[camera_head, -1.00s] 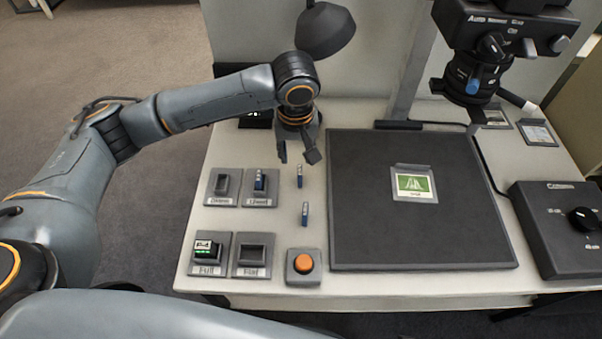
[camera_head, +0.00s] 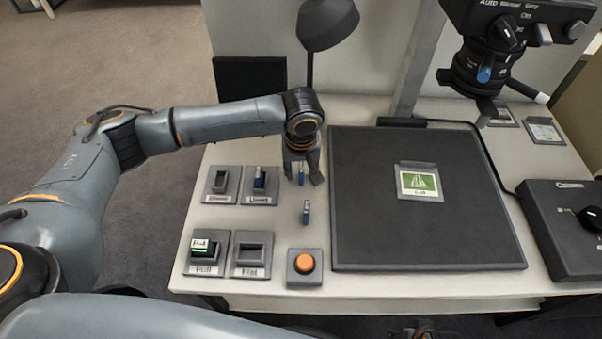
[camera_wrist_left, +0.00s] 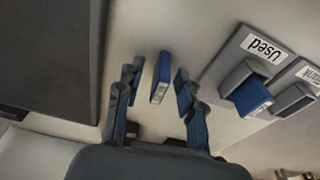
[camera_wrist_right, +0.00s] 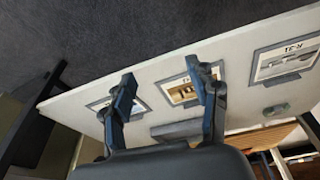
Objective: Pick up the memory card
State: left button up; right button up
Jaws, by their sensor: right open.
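A small blue memory card (camera_head: 301,178) stands upright on the white table between the fingers of my left gripper (camera_head: 303,180). In the left wrist view the card (camera_wrist_left: 160,78) lies between the open fingers (camera_wrist_left: 157,80), with gaps on both sides. Another blue card (camera_head: 260,178) sits in the "Used" holder (camera_head: 259,198), also visible in the left wrist view (camera_wrist_left: 250,97). My right gripper (camera_wrist_right: 160,78) is open and empty in the right wrist view, over framed pictures at a table edge.
An empty card holder (camera_head: 221,185) is left of "Used". In front are the "Full" holder (camera_head: 206,269) with a battery, the empty "Flat" holder (camera_head: 250,270) and an orange button (camera_head: 304,263). A dark mat (camera_head: 420,240) lies right; a lamp (camera_head: 328,22) stands behind.

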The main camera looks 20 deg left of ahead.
pick_arm(q)
grip_shut()
jog(key=shift+r, duration=0.1)
